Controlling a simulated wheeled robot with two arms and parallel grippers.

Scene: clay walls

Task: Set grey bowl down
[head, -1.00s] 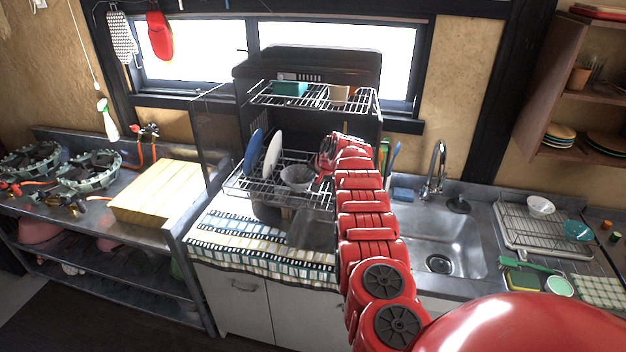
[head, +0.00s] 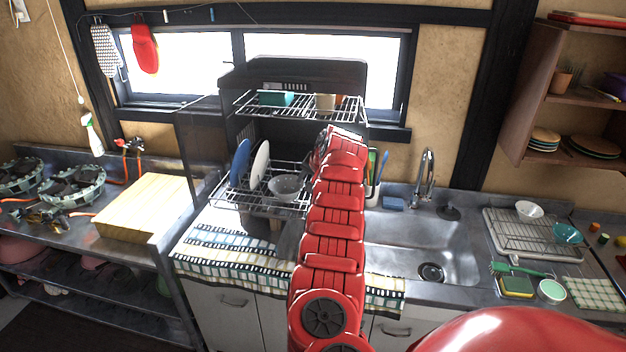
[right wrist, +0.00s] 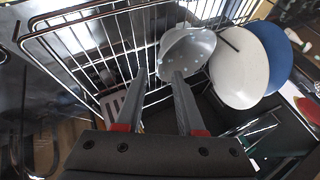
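In the right wrist view the bowl (right wrist: 188,50) is just beyond the fingertips, tilted from this angle. My right gripper (right wrist: 159,76) is open, its two fingers apart with rack wires visible between them. The right fingertip overlaps the bowl's lower edge in the picture; I cannot tell whether it touches. In the head view my red right arm hides the fingers. My left gripper is not in view.
A white plate (head: 260,164) and a blue plate (head: 240,162) stand upright beside the bowl. The wire rack (head: 232,196) surrounds them. An upper shelf (head: 300,108) holds a teal container (head: 275,98) and cups. The sink (head: 405,232) is to the right.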

